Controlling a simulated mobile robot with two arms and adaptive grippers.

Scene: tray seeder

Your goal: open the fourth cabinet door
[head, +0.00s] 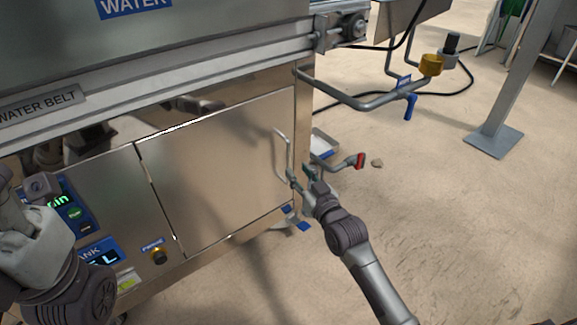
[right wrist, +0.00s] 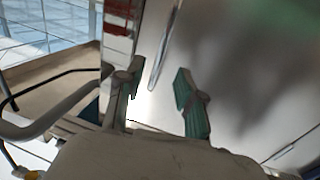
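The cabinet door (head: 215,165) is a brushed steel panel in the lower front of the machine and looks flush with the frame. Its thin vertical bar handle (head: 287,157) is near its right edge. My right gripper (head: 303,177) is at the lower end of this handle. In the right wrist view, the green-padded fingers of my right gripper (right wrist: 160,88) are apart. The handle bar (right wrist: 164,50) shows ahead of the gap between them; I cannot tell whether they touch it. My left arm shows at the left edge, but its fingers do not show.
A control panel (head: 108,205) with lit displays and a knob is left of the door. A bent pipe (head: 360,101) with a blue-handled valve juts out at right. A red-handled valve (head: 360,161) sits low beside the gripper. A grey post (head: 515,80) stands farther right; open floor lies between.

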